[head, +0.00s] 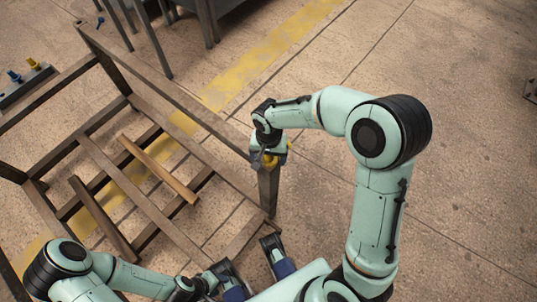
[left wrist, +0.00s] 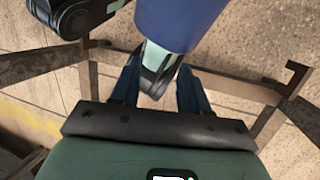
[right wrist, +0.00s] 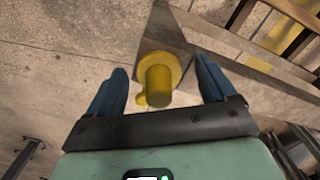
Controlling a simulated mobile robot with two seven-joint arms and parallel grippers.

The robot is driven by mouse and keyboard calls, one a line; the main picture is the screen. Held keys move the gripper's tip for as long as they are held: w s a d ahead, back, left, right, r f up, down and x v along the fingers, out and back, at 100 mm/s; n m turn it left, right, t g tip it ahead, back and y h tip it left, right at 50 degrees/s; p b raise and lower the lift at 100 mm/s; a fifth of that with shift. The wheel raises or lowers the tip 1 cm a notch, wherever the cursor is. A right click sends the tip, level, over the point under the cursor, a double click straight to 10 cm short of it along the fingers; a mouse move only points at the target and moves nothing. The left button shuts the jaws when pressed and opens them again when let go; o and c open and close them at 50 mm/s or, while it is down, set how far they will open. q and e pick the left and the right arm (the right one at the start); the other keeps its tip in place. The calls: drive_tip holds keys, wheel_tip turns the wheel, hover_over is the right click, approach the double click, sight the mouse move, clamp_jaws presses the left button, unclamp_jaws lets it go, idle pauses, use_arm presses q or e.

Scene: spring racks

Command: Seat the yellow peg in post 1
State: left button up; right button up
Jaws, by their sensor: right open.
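A yellow peg (right wrist: 158,80) with a round flange and a small side knob shows in the right wrist view, at the top of a brown metal corner post (right wrist: 165,25). It lies between the open, blue-tipped fingers of my right gripper (right wrist: 160,92), with gaps on both sides. In the head view my right gripper (head: 268,150) is over the post (head: 269,190), and the peg's yellow (head: 270,161) shows partly. No post number is readable. My left gripper (head: 258,281) is low in the head view, fingers apart; they also show in the left wrist view (left wrist: 160,90).
The brown rack frame (head: 150,205) fills the left, with a loose wooden bar (head: 158,170) across it. A grey tray (head: 25,88) at far left holds a blue peg (head: 14,76) and another yellow peg (head: 34,63). Floor at right is clear.

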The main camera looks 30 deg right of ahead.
drive_tip(key=shift+s+f, duration=0.1)
drive_tip(key=shift+f, duration=0.05)
use_arm(q)
drive_tip(key=r+p, duration=0.1)
drive_tip(key=w+r+p, duration=0.1)
drive_tip(key=shift+r+p, duration=0.2)
drive_tip(key=shift+p, duration=0.2)
use_arm(e)
wheel_tip(320, 180, up, 14)
drive_tip(key=shift+f, duration=0.15)
use_arm(q)
drive_tip(key=shift+s, duration=0.15)
